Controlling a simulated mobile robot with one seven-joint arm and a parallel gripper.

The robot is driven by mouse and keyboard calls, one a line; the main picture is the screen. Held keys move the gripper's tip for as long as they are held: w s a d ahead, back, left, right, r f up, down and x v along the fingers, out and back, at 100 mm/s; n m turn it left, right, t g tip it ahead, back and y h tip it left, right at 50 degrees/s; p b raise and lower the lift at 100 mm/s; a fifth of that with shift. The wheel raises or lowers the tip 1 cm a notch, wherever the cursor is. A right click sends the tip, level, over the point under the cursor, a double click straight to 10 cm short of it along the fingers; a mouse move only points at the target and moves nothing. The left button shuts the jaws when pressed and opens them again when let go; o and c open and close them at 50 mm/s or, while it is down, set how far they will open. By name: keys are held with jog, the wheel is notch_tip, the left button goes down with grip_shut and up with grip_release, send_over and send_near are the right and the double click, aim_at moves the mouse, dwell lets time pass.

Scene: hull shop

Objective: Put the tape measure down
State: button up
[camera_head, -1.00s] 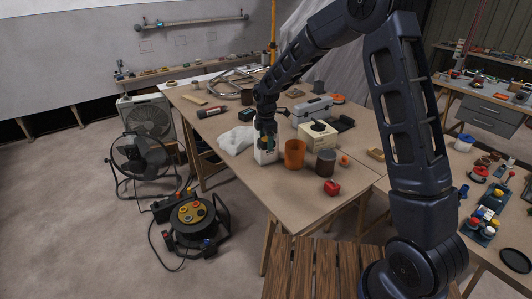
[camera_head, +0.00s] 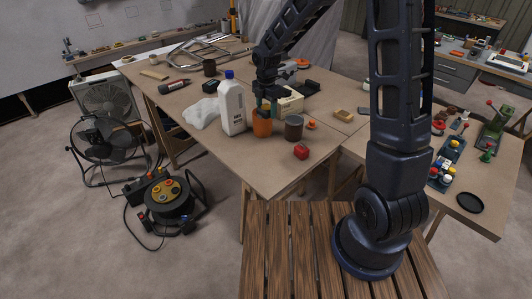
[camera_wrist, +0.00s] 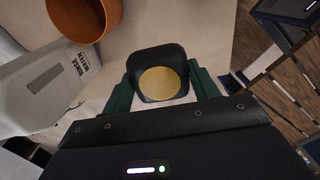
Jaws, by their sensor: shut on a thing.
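The tape measure is a black, rounded block with a yellow disc (camera_wrist: 160,84) on its face, in the middle of the wrist view. My gripper (camera_wrist: 160,76) is shut on it, with a green finger on each side. In the head view my gripper (camera_head: 268,106) is above the workbench (camera_head: 275,178), close to the orange pot (camera_head: 262,128) and right of the white bottle (camera_head: 232,108). The tape measure cannot be made out there. In the wrist view the orange pot (camera_wrist: 86,15) and the bottle (camera_wrist: 50,75) are to the left of the tape measure.
A dark brown pot (camera_head: 293,128) and a red object (camera_head: 301,152) stand right of the orange pot. A white cloth (camera_head: 203,113) lies left of the bottle. The bench front is bare. A cable reel (camera_head: 170,200) and a fan (camera_head: 103,138) stand on the floor.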

aim_at(266, 153)
notch_tip(266, 153, down, 20)
jog(key=shift+r, duration=0.1)
dwell(0.5)
jog(key=o, duration=1.1)
jog(key=shift+o, duration=0.2)
notch_tip(266, 153, up, 12)
jog(key=shift+d, duration=0.15)
jog(key=s+d+r+m+t, duration=0.1)
jog(key=s+d+r+m, duration=0.2)
jog(key=d+r+m, duration=0.55)
jog(key=s+d+r+m+t, duration=0.1)
jog(key=s+d+r+m, duration=0.35)
jog(key=d+r, duration=0.65)
jog(key=s+d+r+m+t, duration=0.1)
jog(key=s+d+r+m, duration=0.3)
jog(key=s+m, duration=0.3)
jog(key=s+d+r+m+t, duration=0.1)
jog(key=s+d+r+m, duration=0.4)
jog(key=s, duration=0.4)
jog(key=shift+s+d+m+t, duration=0.2)
jog(key=shift+d+m+t, duration=0.1)
jog(key=shift+d+m, duration=0.65)
